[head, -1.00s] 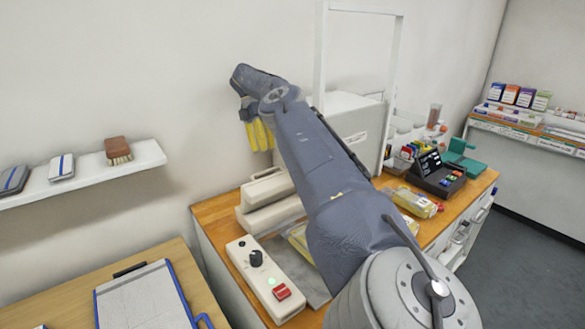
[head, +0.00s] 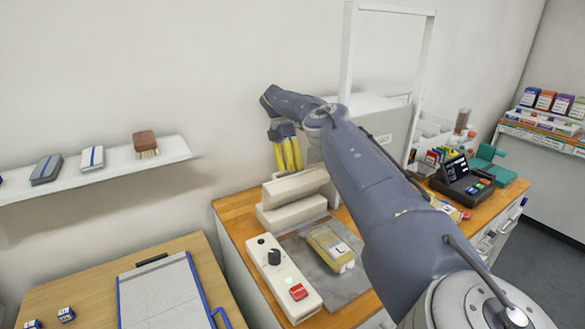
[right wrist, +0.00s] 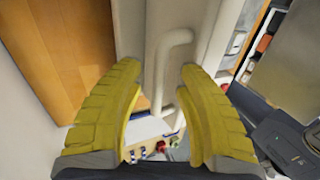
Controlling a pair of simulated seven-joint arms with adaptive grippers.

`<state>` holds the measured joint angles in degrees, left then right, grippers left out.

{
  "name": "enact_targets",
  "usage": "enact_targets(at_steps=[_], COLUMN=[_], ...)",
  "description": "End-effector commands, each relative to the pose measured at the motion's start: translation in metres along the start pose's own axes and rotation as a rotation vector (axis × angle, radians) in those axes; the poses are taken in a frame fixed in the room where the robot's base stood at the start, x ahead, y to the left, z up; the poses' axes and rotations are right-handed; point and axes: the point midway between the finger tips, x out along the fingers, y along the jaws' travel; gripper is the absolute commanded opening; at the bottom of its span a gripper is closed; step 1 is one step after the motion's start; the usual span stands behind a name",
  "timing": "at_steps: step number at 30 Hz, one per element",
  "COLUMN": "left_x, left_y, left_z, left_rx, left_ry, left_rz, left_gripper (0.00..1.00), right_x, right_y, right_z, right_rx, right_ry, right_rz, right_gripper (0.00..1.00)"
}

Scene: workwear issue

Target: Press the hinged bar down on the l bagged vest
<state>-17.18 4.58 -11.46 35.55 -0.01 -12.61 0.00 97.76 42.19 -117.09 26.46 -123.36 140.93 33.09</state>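The l bagged vest (head: 325,243) is a clear yellow packet with a white L label. It lies on a grey plate (head: 345,285). The cream hinged bar (head: 296,186) stands raised behind the vest, over a cream base (head: 291,213), not down on the bag. My right gripper (head: 287,168), with yellow fingers, is above and behind the bar. In the right wrist view its fingers (right wrist: 160,68) are spread, with a pale curved handle (right wrist: 172,38) beyond them and nothing held. My left gripper is not in view.
A tall white frame (head: 347,55) and a dark terminal (head: 461,182) stand behind my arm.

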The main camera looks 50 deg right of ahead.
Motion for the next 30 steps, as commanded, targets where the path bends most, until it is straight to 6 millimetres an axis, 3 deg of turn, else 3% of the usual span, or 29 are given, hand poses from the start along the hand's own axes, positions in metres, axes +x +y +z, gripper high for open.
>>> enact_targets(at_steps=[3, 13, 30], left_x=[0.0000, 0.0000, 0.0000], left_y=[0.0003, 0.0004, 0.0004], left_z=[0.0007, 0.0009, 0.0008], left_rx=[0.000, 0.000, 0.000], left_ry=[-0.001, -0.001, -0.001], left_rz=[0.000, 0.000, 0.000], left_gripper=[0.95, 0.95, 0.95], right_x=[0.0000, -0.0001, 0.0025], right_y=[-0.0001, -0.0002, -0.0007], right_z=[0.0003, 0.0007, 0.0019], right_rx=[0.000, 0.001, 0.000], right_ry=[0.000, 0.000, -0.001], right_rz=[0.000, 0.000, -0.001], right_gripper=[0.36, 0.00, 0.00])
